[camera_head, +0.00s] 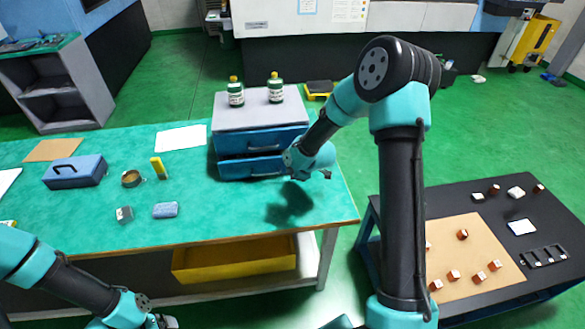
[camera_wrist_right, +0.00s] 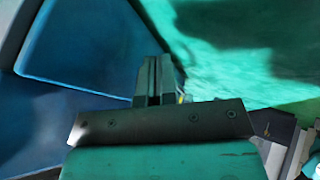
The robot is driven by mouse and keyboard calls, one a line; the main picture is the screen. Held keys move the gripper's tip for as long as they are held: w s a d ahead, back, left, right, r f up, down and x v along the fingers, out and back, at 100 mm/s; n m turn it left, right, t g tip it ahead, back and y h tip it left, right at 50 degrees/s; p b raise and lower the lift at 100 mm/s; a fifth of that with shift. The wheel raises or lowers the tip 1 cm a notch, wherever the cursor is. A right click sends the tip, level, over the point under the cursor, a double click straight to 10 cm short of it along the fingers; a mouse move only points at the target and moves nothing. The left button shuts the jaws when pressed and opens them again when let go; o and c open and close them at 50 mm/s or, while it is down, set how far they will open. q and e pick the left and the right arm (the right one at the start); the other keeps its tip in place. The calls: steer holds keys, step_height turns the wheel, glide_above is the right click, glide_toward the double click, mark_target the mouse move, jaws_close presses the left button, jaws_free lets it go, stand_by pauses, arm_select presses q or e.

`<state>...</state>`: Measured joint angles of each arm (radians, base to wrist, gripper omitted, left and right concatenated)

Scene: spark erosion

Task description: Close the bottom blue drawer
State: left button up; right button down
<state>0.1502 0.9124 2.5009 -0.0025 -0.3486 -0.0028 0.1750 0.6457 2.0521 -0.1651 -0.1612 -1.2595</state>
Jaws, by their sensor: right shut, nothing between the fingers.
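The grey-topped drawer unit stands at the back right of the green table in the head view. Its bottom blue drawer (camera_head: 236,170) sits below the top blue drawer (camera_head: 232,144). The bottom drawer seems to stick out a little; how far is hard to tell. My right gripper (camera_head: 326,174) is at the unit's right front side, shut and empty. Its closed fingers (camera_wrist_right: 155,78) show in the right wrist view beside dark blue surfaces (camera_wrist_right: 85,50); contact cannot be judged. My left gripper (camera_head: 163,321) is at the bottom edge, its fingers unclear.
Two green bottles (camera_head: 236,94) stand on the unit. A black side table (camera_head: 460,200) stands right. The table front before the drawers is clear.

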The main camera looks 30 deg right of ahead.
steer(key=shift+s+a, duration=0.3)
steer(key=shift+s, duration=0.5)
steer(key=v, duration=1)
